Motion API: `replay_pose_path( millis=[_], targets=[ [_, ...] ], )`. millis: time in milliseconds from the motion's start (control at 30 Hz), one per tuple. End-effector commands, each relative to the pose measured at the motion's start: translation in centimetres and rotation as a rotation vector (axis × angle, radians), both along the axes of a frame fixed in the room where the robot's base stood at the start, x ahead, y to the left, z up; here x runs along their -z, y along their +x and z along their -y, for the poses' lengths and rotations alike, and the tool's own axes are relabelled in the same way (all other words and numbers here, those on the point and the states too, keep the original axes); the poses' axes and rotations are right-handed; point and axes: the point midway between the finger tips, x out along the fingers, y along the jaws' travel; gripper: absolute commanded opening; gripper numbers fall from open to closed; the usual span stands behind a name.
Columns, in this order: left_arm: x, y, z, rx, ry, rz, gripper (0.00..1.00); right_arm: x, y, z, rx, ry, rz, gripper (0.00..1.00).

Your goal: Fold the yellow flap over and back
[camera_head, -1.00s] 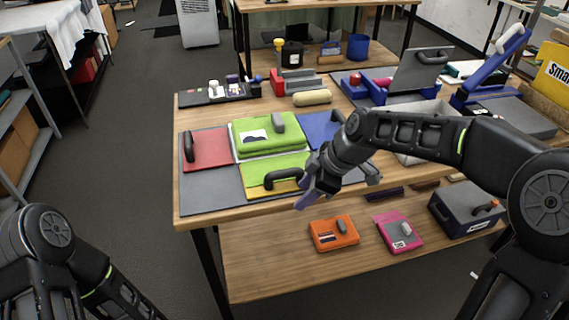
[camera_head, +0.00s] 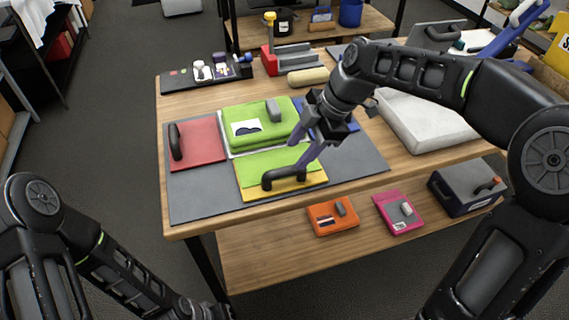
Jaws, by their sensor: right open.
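The yellow flap (camera_head: 300,187) lies on the front middle of the grey mat (camera_head: 200,200). Yellow shows along its front edge, beneath a lime-green panel (camera_head: 268,163). A black arched handle (camera_head: 284,178) stands over its front part. My right gripper (camera_head: 297,155) is open, just above the flap and the larger green pad behind it. One fingertip is close to the handle's right end; I cannot tell if they touch. My left arm is at the lower left, and its fingers do not show.
A red flap (camera_head: 205,142) lies left on the mat, a green pad (camera_head: 262,118) behind, and a blue flap partly hidden by my right gripper. A black tray of small items (camera_head: 208,72) and a beige roll (camera_head: 308,76) lie behind. Orange (camera_head: 333,217) and pink (camera_head: 398,212) cases sit on the lower shelf.

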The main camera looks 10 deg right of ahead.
Motion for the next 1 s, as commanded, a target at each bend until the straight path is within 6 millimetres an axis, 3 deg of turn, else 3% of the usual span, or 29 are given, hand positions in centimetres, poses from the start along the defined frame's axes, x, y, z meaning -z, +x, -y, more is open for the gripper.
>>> replay_pose_path(
  millis=[267, 633, 1000],
  targets=[
    [-0.4, 0.0, 0.0, -0.001, 0.001, -0.001, 0.0, 1.6, 0.3, -0.8, -0.001, 0.001, -0.004, 0.45],
    [-1.4, -0.1, -0.1, -0.002, 0.004, -0.005, 0.0, 6.4, 1.1, -2.9, 0.0, 0.001, -0.003, 0.45],
    [-1.4, -0.2, -0.1, -0.002, 0.004, -0.006, 0.0, 7.1, 1.2, -3.1, 0.001, 0.0, 0.0, 0.45]
  ],
)
